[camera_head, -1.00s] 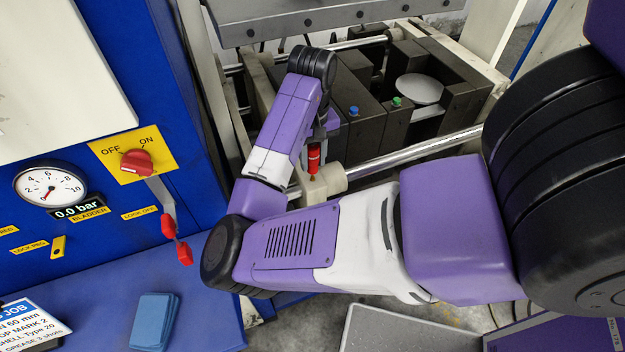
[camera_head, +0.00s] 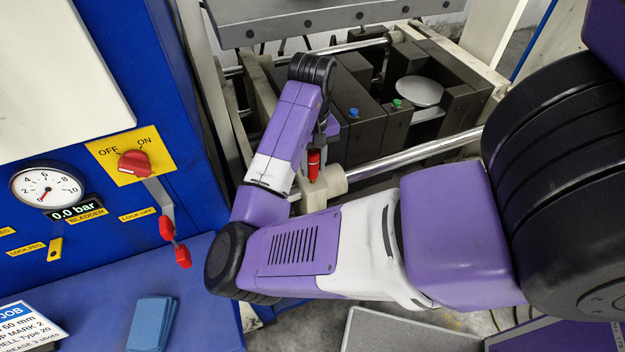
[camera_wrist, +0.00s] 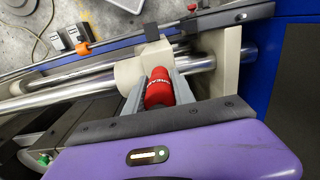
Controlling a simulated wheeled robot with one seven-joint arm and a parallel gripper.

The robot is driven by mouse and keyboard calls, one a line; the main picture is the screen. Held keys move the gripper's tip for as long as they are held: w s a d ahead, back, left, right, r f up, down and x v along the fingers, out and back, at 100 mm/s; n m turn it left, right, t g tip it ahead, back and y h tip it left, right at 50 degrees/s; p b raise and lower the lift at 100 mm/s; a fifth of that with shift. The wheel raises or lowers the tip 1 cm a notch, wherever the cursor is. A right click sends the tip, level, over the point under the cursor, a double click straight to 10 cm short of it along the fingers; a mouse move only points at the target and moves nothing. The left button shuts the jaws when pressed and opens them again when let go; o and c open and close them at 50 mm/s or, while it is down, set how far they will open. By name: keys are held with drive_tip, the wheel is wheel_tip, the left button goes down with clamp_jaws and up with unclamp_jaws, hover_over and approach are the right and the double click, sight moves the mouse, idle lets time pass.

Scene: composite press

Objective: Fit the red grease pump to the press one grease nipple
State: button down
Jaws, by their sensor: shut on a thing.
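The red grease pump (camera_head: 313,164) is upright in my gripper (camera_wrist: 160,95), which is shut on it; both jaws show beside the pump (camera_wrist: 159,88) in the wrist view. The pump stands directly over the cream bearing block (camera_head: 330,180) on the press's polished rod. The block also shows just beyond the pump in the wrist view (camera_wrist: 132,72). The grease nipple is hidden under the pump and gripper. I cannot tell whether the pump's lower end touches it.
Dark mould blocks with a blue cap (camera_head: 353,113) and a green cap (camera_head: 397,103) lie right of my wrist. The polished rod (camera_head: 425,150) runs close by.

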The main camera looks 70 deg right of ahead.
drive_tip(key=shift+f+b, duration=0.45)
drive_tip(key=shift+f, duration=0.5)
idle(0.6)
drive_tip(key=c, duration=1)
unclamp_jaws()
drive_tip(key=shift+o, duration=0.2)
wheel_tip(320, 180, up, 8)
drive_tip(key=shift+f+p, duration=0.1)
drive_tip(key=shift+p, duration=0.4)
drive_tip(key=shift+s, duration=0.1)
